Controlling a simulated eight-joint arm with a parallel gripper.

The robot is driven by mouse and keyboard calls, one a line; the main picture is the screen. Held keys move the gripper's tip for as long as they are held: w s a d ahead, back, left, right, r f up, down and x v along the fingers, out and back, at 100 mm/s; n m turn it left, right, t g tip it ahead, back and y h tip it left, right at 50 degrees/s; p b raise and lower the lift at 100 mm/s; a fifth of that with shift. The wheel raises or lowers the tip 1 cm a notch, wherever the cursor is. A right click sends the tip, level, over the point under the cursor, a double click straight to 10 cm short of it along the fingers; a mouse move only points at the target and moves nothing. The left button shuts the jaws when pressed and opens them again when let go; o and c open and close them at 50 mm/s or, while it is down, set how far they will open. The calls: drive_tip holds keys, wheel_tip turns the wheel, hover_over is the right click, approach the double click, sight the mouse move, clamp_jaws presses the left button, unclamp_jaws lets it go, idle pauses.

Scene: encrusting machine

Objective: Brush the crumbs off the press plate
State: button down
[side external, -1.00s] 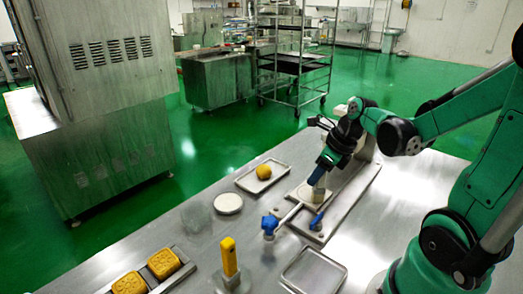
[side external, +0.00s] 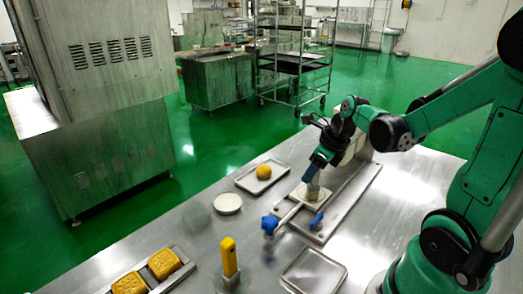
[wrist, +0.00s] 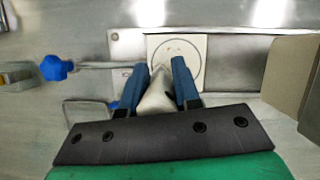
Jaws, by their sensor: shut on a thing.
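The press plate (wrist: 193,42) is a pale square with a circle marked on it. In the wrist view a few tiny brownish crumbs (wrist: 172,48) show inside the circle. My gripper (wrist: 160,76) has two blue fingers shut on a whitish, tapering brush (wrist: 157,98). The brush reaches over the near part of the plate and hides some of it. In the side view my gripper (side external: 317,171) points down over the plate with the brush (side external: 313,190) below its fingers. I cannot tell whether the brush touches the plate.
A lever with a blue knob (side external: 269,225) lies left of the plate. A tray (side external: 243,183) with a yellow ball (side external: 263,171), a round white disc (side external: 227,203), a yellow-handled tool (side external: 229,258), yellow cakes (side external: 163,263) and an empty tray (side external: 314,272) share the steel table.

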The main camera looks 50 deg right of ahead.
drive_tip(key=shift+s, duration=0.75)
drive_tip(key=w, duration=0.5)
drive_tip(key=shift+w+r, duration=0.15)
drive_tip(key=shift+w, duration=0.05)
wheel_tip(320, 180, up, 8)
drive_tip(key=shift+s, duration=0.1)
